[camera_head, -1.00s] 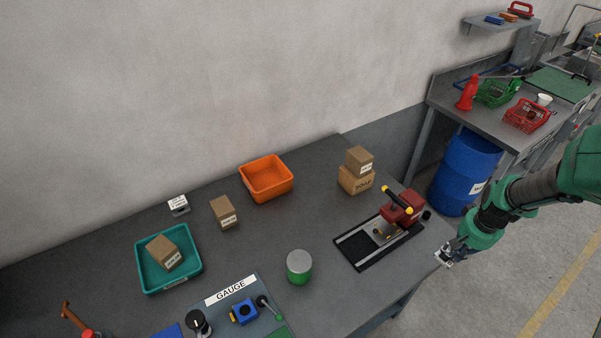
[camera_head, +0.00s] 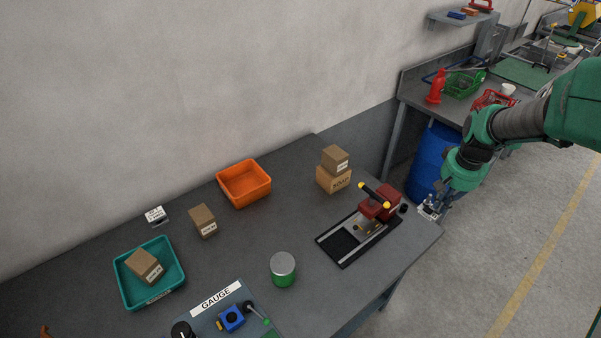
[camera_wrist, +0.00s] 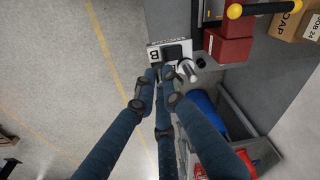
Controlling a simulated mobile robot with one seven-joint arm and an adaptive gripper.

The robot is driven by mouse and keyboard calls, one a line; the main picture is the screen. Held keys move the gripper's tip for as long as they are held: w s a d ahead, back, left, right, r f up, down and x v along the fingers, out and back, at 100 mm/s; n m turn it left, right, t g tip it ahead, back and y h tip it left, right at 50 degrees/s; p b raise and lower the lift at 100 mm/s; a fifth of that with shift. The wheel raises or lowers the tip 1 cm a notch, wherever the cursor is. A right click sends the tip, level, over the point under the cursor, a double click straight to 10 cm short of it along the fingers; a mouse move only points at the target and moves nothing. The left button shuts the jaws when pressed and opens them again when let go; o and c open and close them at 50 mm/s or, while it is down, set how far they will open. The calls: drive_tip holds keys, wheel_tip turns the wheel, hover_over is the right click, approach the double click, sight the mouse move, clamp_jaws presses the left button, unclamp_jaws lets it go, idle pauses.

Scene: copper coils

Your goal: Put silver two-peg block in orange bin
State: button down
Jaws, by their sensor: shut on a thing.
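The silver two-peg block (camera_wrist: 155,55) is held at the fingertips of my gripper (camera_wrist: 163,76) in the wrist view. It shows a label with a "B", dark patches and a silver peg; a second peg is not clear. In the head view my gripper (camera_head: 437,199) and the small silver block (camera_head: 428,210) are beside the right end of the workbench, apart from the bin. The orange bin (camera_head: 245,187) stands open and empty at the back of the bench, well to the left of my gripper.
A red press with a black base (camera_head: 341,243) stands at the bench's right end, between my gripper and the bin. Stacked boxes (camera_head: 334,181), a green-and-silver can (camera_head: 283,270), a single box (camera_head: 202,221) and a teal tray (camera_head: 180,284) are on the bench. A blue barrel (camera_head: 428,165) stands behind.

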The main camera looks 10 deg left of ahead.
drive_tip(key=w+a+r+n+p, duration=0.1)
drive_tip(key=w+a+r+p, duration=0.15)
drive_tip(key=w+a, duration=1.25)
drive_tip(key=w+a+n+p, duration=0.1)
drive_tip(key=w+a, duration=0.2)
drive_tip(key=a, duration=0.8)
drive_tip(key=w+a+n+p, duration=0.1)
drive_tip(key=w+a+p, duration=0.15)
drive_tip(key=a, duration=0.85)
drive_tip(key=s+a+f+n+p, duration=0.1)
drive_tip(key=a+f, duration=0.1)
drive_tip(key=a, duration=1.2)
drive_tip(key=a+f+p, duration=0.2)
drive_tip(key=a, duration=1.3)
wheel_tip(320, 180, down, 10)
drive_tip(key=shift+d+f+y+b, duration=0.15)
drive_tip(key=shift+d+y+b, duration=0.1)
drive_tip(key=shift+y+b, duration=0.05)
drive_tip(key=shift+f, duration=0.1)
drive_tip(key=shift+f, duration=3.05)
